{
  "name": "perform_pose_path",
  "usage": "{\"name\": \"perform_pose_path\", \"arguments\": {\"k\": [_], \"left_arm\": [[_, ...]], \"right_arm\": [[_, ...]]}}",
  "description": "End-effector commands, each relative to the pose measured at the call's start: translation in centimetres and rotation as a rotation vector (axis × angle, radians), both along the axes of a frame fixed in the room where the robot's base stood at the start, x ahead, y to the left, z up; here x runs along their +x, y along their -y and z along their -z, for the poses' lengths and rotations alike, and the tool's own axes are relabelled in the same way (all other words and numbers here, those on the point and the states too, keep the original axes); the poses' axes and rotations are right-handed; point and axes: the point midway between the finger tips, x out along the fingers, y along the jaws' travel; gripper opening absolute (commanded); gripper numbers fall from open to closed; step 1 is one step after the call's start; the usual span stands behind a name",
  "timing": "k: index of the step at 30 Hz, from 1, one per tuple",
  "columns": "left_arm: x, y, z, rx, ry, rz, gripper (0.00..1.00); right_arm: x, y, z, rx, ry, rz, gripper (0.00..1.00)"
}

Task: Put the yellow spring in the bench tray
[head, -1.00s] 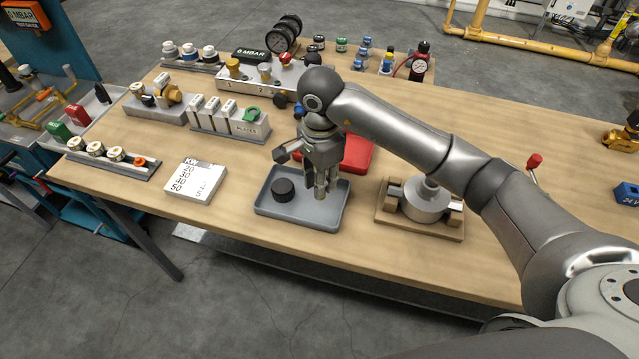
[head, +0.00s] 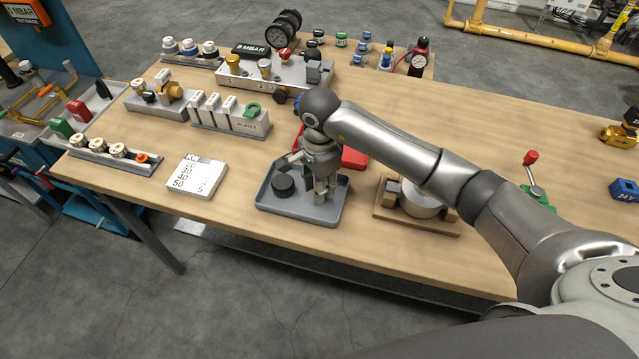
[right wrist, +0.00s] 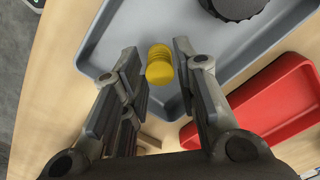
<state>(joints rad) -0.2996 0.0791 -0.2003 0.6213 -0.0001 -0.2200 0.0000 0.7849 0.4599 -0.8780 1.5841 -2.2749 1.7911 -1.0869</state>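The yellow spring (right wrist: 159,64) sits between the fingertips of my right gripper (right wrist: 158,58) in the right wrist view, with the fingers close on both sides of it. In the head view my right gripper (head: 322,192) points down inside the right part of the grey bench tray (head: 292,214). The spring cannot be made out there. The tray also shows under the spring in the right wrist view (right wrist: 205,62). I cannot tell whether the spring touches the tray floor. My left gripper is not in view.
A round black part (head: 283,187) lies in the tray's left half. A red tray (head: 355,157) is just behind. A wooden stand with a metal cylinder (head: 420,205) is at the right, a white card block (head: 197,177) at the left. The bench's front edge is close.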

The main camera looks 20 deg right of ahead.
Motion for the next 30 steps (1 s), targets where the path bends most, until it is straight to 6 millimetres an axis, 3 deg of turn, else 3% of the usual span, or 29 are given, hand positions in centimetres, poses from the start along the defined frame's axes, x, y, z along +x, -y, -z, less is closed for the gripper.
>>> {"name": "perform_pose_path", "arguments": {"k": [15, 30], "left_arm": [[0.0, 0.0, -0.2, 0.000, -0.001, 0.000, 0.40], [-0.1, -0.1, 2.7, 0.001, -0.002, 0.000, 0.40]], "right_arm": [[0.1, 0.0, -0.7, 0.001, 0.002, 0.000, 0.41], [0.1, 0.0, -10.6, -0.001, 0.003, 0.000, 0.41]]}}
